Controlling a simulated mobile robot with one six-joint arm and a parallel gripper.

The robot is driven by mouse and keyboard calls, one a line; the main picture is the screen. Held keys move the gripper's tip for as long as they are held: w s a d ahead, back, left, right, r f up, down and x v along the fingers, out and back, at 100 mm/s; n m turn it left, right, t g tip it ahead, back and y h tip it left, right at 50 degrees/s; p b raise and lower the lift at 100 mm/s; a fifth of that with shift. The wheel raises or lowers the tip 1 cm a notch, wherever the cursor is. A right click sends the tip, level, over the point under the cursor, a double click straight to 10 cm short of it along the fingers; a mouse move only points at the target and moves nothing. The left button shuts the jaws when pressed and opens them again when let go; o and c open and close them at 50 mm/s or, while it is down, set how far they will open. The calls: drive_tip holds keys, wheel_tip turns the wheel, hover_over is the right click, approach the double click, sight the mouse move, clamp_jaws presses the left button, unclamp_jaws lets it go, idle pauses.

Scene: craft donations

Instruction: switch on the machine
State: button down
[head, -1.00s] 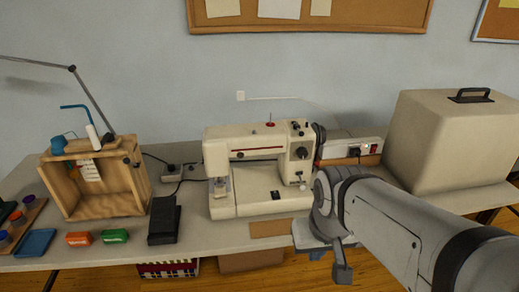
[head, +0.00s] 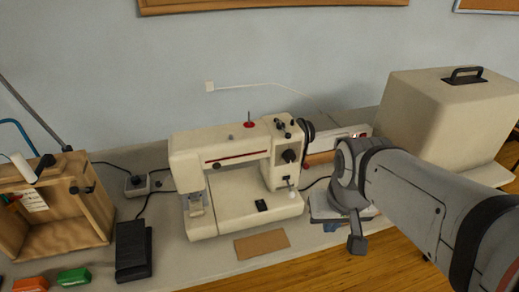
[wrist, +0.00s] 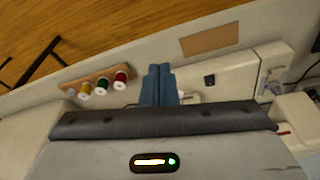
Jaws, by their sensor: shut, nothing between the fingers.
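The cream sewing machine (head: 215,150) stands upright on the table in the middle of the head view. Its dark handwheel is on its right, with a dark dial and small knobs on the right-hand pillar. A small black part (head: 262,205) sits on its bed. In the wrist view the machine bed (wrist: 240,75) shows at the right, with the black part (wrist: 209,80) on it. My gripper (wrist: 160,70) has blue fingers, held together and empty, beside the bed. In the head view my arm hides most of it. Whether the fingers touch anything is unclear.
A white power strip (head: 322,155) stands behind the machine's right side, partly hidden by my arm. A black pedal (head: 133,250) and wooden box (head: 70,235) are left. A large cream case (head: 440,125) is right. Spools on a wooden rack (wrist: 90,84) show in the wrist view.

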drive_tip(key=w+a+n, duration=0.1)
drive_tip(key=w+a, duration=0.2)
drive_tip(key=w, duration=0.5)
drive_tip(key=n, duration=0.2)
hover_over(263, 207)
drive_tip(key=s, duration=0.3)
drive_tip(key=x, duration=0.2)
drive_tip(key=shift+d+f+y+p, duration=0.1)
drive_tip(key=shift+d+y+p, duration=0.2)
drive_tip(key=shift+y+p, duration=0.1)
drive_tip(key=shift+f, duration=0.1)
drive_tip(key=x, duration=0.8)
drive_tip(key=s+x, duration=0.1)
drive_tip(key=x, duration=0.3)
drive_tip(key=shift+w+d+f, duration=0.1)
drive_tip(key=shift+d+f, duration=0.05)
drive_tip(key=shift+f, duration=0.8)
drive_tip(key=shift+d, duration=0.1)
